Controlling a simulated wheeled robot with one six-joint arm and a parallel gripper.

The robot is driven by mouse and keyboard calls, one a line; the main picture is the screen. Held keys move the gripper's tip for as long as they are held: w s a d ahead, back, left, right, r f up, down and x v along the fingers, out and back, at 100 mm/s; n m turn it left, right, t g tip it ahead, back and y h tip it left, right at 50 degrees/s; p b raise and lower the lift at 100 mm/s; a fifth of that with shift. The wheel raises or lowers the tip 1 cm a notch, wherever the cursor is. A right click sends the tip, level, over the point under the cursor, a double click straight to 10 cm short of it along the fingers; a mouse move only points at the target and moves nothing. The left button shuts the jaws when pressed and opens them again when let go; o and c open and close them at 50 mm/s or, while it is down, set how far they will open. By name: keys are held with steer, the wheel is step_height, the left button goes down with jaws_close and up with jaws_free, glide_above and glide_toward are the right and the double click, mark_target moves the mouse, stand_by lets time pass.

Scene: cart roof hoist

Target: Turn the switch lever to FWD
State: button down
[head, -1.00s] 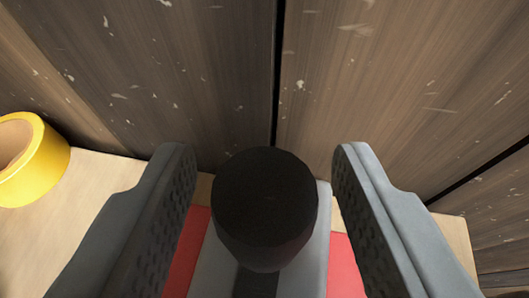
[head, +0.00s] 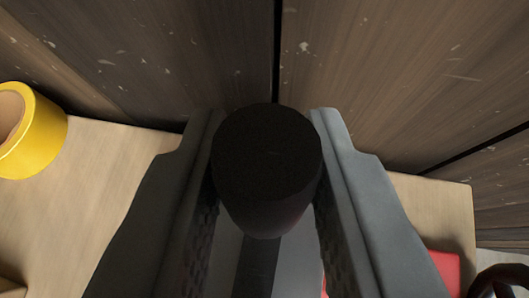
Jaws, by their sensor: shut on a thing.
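The switch lever's round black knob (head: 266,165) is in the middle of the head view, seen from above. Its dark shaft (head: 257,265) runs down toward the bottom of the picture over a grey plate. My gripper (head: 267,130) has one grey finger on each side of the knob, both against it, so it is shut on the knob. A red part (head: 441,268) shows at the lower right beside my right finger. Any FWD marking is hidden or out of view.
A roll of yellow tape (head: 38,135) lies at the left on a light wooden board (head: 110,170). A dark wooden plank wall (head: 380,70) stands close behind. A dark rounded object (head: 500,282) shows at the lower right corner.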

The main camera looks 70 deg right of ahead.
steer(key=shift+w+d+f+g+y, duration=0.15)
steer(key=shift+d+f+y, duration=0.1)
steer(key=shift+d+y, duration=0.5)
steer(key=shift+s+d+f+g+y, duration=0.1)
steer(key=shift+d+f+g+y, duration=0.1)
steer(key=shift+d+y, duration=0.5)
steer(key=shift+a, duration=0.2)
steer(key=c, duration=1.2)
jaws_free()
steer(key=shift+o, duration=0.2)
steer(key=shift+r, duration=0.1)
steer(key=v, duration=1.7)
steer(key=shift+r, duration=0.25)
steer(key=shift+d, duration=0.1)
